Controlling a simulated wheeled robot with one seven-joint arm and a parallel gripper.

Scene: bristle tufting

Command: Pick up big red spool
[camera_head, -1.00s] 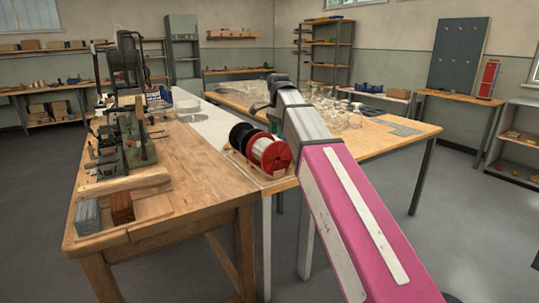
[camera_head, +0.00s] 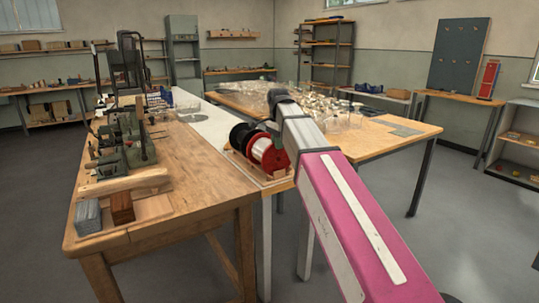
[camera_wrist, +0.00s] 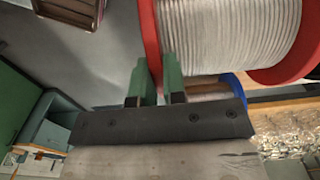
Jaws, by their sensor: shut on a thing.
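The big red spool (camera_head: 264,154) has red flanges and pale wound material. My gripper (camera_wrist: 158,68) is shut on that flange. The fingertips are hidden from the head view behind my arm. Whether the spool is lifted off its wooden holder cannot be told.
A blue-rimmed spool (camera_wrist: 237,84) lies close beyond the red one in the wrist view. A green machine (camera_head: 122,140) and blocks (camera_head: 121,207) stand on the bench's left. A second table (camera_head: 400,138) with clear glassware is behind my arm. Open floor lies at right.

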